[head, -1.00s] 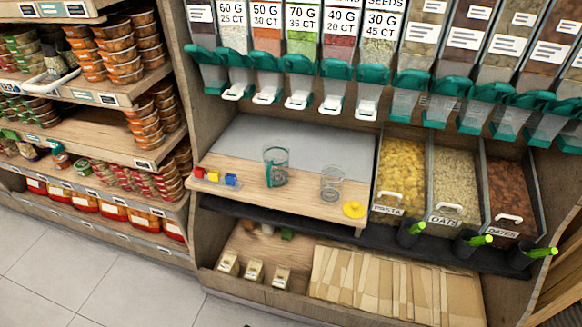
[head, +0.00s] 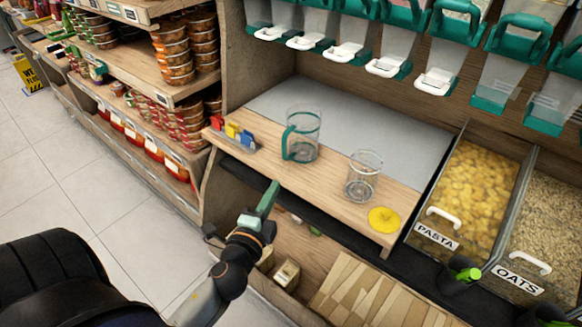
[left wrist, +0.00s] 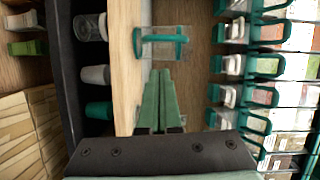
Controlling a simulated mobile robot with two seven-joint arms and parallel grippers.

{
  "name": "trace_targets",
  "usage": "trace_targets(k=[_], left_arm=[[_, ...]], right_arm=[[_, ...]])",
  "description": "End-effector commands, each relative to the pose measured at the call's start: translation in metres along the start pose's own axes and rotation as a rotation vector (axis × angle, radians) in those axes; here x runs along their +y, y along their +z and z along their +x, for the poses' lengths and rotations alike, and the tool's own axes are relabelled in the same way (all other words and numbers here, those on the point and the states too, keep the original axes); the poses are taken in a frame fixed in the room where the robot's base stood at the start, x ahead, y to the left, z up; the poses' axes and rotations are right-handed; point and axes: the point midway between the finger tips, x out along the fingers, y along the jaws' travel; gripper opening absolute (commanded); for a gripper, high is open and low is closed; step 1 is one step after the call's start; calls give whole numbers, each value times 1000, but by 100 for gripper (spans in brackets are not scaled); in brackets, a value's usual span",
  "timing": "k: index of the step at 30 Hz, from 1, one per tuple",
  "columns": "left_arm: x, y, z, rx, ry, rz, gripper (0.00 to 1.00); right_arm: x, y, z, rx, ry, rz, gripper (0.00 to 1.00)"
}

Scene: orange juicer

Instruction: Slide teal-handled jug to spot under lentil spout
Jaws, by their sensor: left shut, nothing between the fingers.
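The clear jug with teal handle and rim (head: 304,135) stands upright on the wooden shelf board, its handle facing front left. It also shows in the left wrist view beyond my fingertips (left wrist: 180,40). My left gripper (head: 272,190) is shut and empty, in front of the shelf edge and apart from the jug. Its two green fingers lie together in the left wrist view (left wrist: 160,88). White-tipped dispenser spouts (head: 343,52) hang in a row above the shelf. Their labels are out of the head view, so I cannot tell which spout is lentil.
A clear jar (head: 363,178) and a yellow disc (head: 384,219) stand right of the jug. A holder with red, yellow and blue pieces (head: 234,137) is at its left. The grey surface (head: 340,112) behind is clear. Pasta (head: 470,185) and oats bins lie right.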

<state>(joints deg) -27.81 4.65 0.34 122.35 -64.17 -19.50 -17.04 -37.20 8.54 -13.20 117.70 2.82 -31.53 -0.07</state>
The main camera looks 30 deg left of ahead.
Motion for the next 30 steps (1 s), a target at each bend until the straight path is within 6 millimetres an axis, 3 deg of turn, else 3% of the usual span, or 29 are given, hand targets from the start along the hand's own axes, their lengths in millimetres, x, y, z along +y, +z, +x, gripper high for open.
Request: trace_targets(k=[8,24,30], left_arm=[[-10,4,16,-13,-54,89,0],[-14,5,113,-13,-52,85,0],[-13,6,136,-14,-50,83,0]], right_arm=[[-5,2,1,0,-13,-8,50],[-9,2,-3,-11,-14,10,50],[-8,2,-1,-10,-13,10,50]])
